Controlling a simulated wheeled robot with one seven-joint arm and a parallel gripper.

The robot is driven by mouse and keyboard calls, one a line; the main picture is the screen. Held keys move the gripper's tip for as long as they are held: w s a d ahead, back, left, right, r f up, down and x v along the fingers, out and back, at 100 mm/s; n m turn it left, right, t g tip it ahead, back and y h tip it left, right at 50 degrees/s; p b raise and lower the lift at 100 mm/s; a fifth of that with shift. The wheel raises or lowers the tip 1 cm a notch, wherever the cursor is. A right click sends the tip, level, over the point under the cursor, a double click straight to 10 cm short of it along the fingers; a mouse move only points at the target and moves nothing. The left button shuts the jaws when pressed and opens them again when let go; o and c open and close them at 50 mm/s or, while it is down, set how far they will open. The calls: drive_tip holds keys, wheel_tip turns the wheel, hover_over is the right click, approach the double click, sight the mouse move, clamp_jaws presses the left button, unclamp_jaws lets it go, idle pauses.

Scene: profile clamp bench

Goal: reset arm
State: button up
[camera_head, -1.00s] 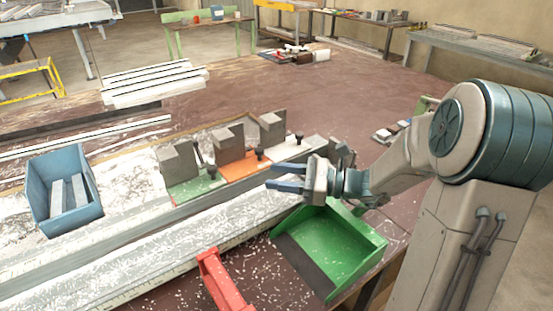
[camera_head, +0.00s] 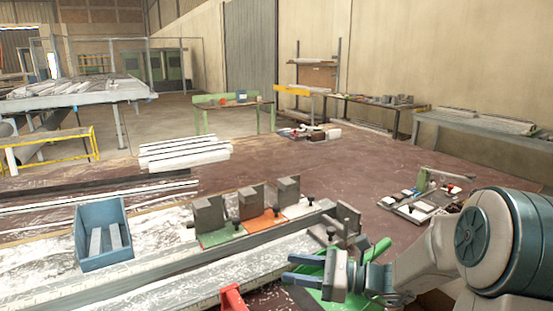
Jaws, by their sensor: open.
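My gripper (camera_head: 307,269) is open and empty, its two blue fingers pointing left. It is in the lower right of the head view, in front of the bench with the clamp blocks. Part of a green dustpan-like tray (camera_head: 352,295) shows behind and below it, mostly hidden by the gripper. My arm reaches in from the right edge.
Grey clamp blocks stand on green (camera_head: 218,238), orange (camera_head: 262,222) and white (camera_head: 300,210) plates. A blue bin (camera_head: 84,240) holding grey bars stands at left. A red object (camera_head: 232,298) is at the bottom edge. White profiles (camera_head: 185,153) lie farther back.

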drive_tip(key=s+f+n+g+h+p, duration=0.2)
drive_tip(key=s+n+g+h+p, duration=0.3)
drive_tip(key=s+n+h, duration=0.7)
drive_tip(key=s+d+r+n+t+h+p, duration=0.1)
drive_tip(key=s+d+r+n+t+h, duration=0.2)
drive_tip(key=s+d+r+n+h, duration=0.2)
drive_tip(key=shift+s+d+n+p, duration=0.45)
drive_tip(key=shift+d+n, duration=1.45)
drive_tip(key=shift+d, duration=0.55)
